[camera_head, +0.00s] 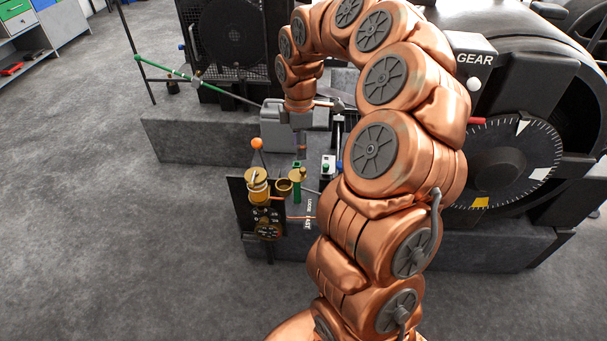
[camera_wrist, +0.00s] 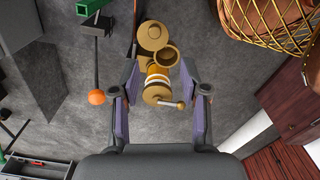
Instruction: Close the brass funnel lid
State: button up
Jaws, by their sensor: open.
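The brass funnel (camera_wrist: 166,56) is a small round cup with an open, dark mouth in the wrist view. A flat round brass disc (camera_wrist: 152,35), which looks like its lid, lies beside the mouth and does not cover it. In the head view the brass cup (camera_head: 284,187) sits right of a brass-topped cylinder (camera_head: 257,177). My gripper (camera_wrist: 158,68) is open, its two purple-grey fingers at either side of the brass parts in the picture. Nothing is held. Its height above them is hard to judge.
A banded orange and white cylinder (camera_wrist: 157,80) with a brass handle lies between the fingers in the picture. An orange ball lever (camera_head: 257,144) stands behind the brass parts. A green post (camera_head: 297,191) stands close right. The large dial machine (camera_head: 500,160) fills the right; open floor lies left.

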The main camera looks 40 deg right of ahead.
aim_at(303, 169)
jog(key=shift+w+d+f, duration=0.1)
jog(key=shift+d+f, duration=0.5)
jog(key=shift+f, duration=3.9)
jog(key=shift+c, duration=0.4)
